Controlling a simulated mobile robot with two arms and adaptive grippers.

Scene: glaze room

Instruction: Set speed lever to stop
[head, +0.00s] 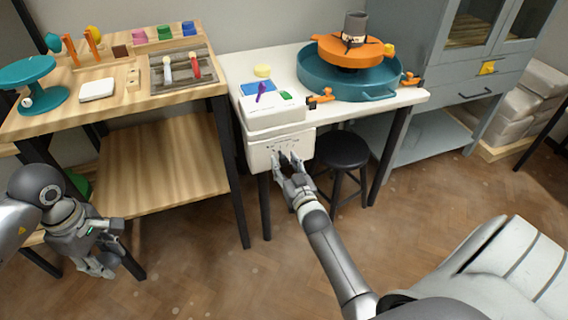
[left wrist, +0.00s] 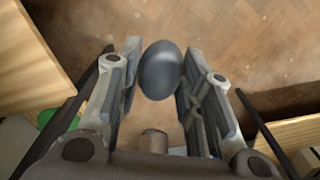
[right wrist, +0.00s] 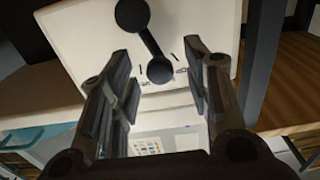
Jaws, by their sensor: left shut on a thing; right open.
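The speed lever (right wrist: 150,40) is a dark bar with a round end at each side, on the white front panel (right wrist: 205,30) of the wheel's control box. Small marks and lettering sit beside its lower end in the right wrist view. The panel (head: 262,158) also shows in the head view. My right gripper (head: 290,160) is open in front of it; in the right wrist view its fingers (right wrist: 158,68) stand on either side of the lever's lower end, contact unclear. My left gripper (left wrist: 157,75) is shut on a dark grey egg-shaped thing (left wrist: 161,68), low at left, away from the lever.
A pottery wheel with a teal basin (head: 330,82) and orange top stands on the white table (head: 415,97). A black stool (head: 342,150) is close behind my right gripper. A wooden workbench (head: 130,112) with tools is at left. A grey cabinet (head: 450,100) is at right.

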